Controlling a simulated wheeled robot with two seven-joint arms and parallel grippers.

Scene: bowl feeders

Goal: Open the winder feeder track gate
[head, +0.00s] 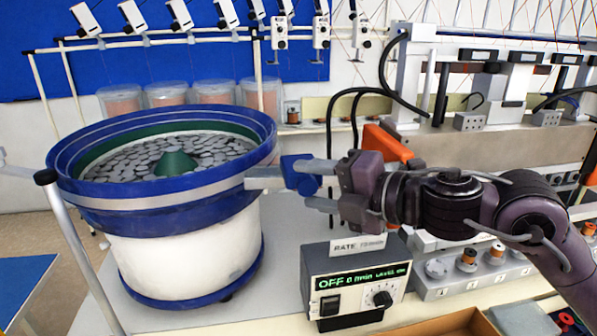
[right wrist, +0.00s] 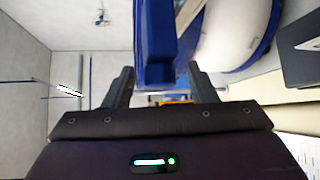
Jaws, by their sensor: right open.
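The bowl feeder (head: 165,210) has a blue rim and a white drum and holds many grey discs. A grey track (head: 262,178) leaves its right side. A blue piece (head: 301,172), which looks like the track gate, sits at the track's outer end. My right gripper (head: 318,184) is beside it, with its open fingers pointing left. In the right wrist view the blue piece (right wrist: 155,45) shows in the gap between my two fingers (right wrist: 160,70), apart from both. Whether the gate is open or shut is hard to tell. My left gripper is not in view.
A control box (head: 355,283) reading OFF stands below my right gripper. An orange part (head: 388,143) and a machine with black hoses are close behind my right arm. Lidded tubs (head: 165,95) stand behind the bowl. A guard post (head: 75,245) is at left.

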